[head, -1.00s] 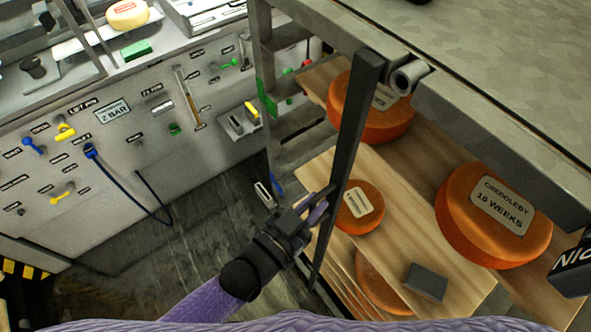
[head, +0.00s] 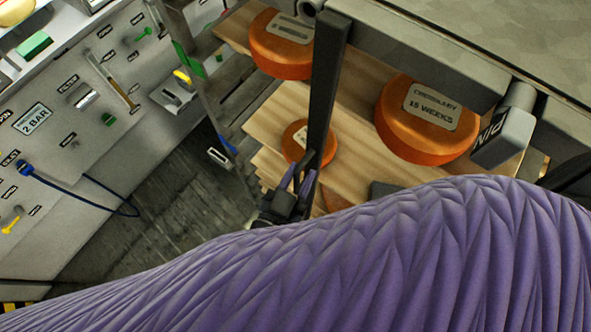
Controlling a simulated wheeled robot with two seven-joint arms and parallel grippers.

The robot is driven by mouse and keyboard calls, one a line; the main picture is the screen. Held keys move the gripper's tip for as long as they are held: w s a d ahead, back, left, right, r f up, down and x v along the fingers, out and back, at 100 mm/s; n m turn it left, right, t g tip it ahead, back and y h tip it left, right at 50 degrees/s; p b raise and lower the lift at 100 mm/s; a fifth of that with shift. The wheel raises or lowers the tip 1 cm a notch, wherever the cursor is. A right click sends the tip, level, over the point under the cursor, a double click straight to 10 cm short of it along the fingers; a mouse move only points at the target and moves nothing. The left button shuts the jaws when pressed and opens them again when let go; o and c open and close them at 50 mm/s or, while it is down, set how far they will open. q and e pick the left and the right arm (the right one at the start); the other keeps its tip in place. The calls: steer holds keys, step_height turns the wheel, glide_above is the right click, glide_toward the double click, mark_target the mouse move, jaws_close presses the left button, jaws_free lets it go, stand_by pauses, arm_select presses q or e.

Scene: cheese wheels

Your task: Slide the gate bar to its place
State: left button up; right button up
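The gate bar (head: 325,90) is a dark, nearly upright bar in front of the cheese shelves. Its top is by the front edge of the grey rack top, just right of a small metal roller (head: 311,6). My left gripper (head: 299,181) is at the bar's lower part, its purple-sided fingers closed about it. The finger contact is small and partly covered. The bar's lowest end is hidden behind my gripper and my purple-sleeved arm. My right gripper is not in view.
Orange cheese wheels (head: 428,118) lie on wooden shelves (head: 355,110) behind the bar. A wall panel (head: 60,150) with knobs and a blue cable stands left. Open floor (head: 190,205) lies between.

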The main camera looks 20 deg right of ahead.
arm_select(q)
steer(key=shift+o, duration=0.8)
steer(key=shift+s, duration=0.1)
steer(key=v, duration=0.9)
steer(key=shift+s+a, duration=0.25)
steer(key=shift+a, duration=0.1)
